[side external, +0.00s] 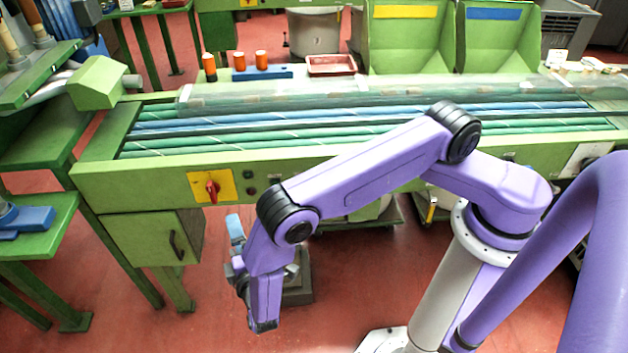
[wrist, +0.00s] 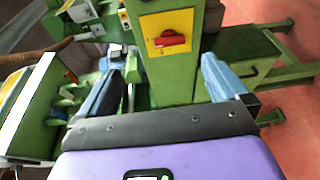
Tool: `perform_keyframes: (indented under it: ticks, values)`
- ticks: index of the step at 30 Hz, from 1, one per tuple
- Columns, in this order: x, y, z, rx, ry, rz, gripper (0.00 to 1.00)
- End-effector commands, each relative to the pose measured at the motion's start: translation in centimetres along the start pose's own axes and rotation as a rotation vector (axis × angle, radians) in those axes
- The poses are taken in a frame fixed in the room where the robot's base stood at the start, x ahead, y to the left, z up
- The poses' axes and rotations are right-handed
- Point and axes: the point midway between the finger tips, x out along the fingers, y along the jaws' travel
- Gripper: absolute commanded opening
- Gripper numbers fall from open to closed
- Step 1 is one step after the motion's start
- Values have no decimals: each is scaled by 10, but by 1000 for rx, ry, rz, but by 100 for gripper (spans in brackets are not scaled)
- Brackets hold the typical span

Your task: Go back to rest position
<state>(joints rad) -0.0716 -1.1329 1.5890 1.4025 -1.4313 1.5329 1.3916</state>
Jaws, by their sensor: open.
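My gripper (side external: 236,232) is in front of the green machine (side external: 130,183), at its lower left in the side external view, below the yellow plate (side external: 211,186) with the red switch. In the wrist view my gripper (wrist: 163,80) has its two blue fingers wide apart, with nothing held between them. The machine's yellow plate and red switch (wrist: 168,40) show beyond the fingers there. The gripper appears apart from the machine. No loose cork stopper can be made out.
The long roller bed (side external: 370,125) spans the machine top. Several small orange pieces, one of them an orange cup (side external: 261,58), stand at the back near a blue tray (side external: 270,74) and a red tray (side external: 331,66). A green side table (side external: 45,215) is at left. Red floor (side external: 180,325) is open below.

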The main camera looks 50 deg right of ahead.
Motion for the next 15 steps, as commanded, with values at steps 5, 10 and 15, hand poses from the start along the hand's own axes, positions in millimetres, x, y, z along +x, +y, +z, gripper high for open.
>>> perform_keyframes:
  ticks: [5,10,15]
  values:
    - [2,49,18,-44,-135,-124,100]
    - [-2,88,44,-88,-238,-269,100]
    - [-12,123,77,-119,-308,-433,100]
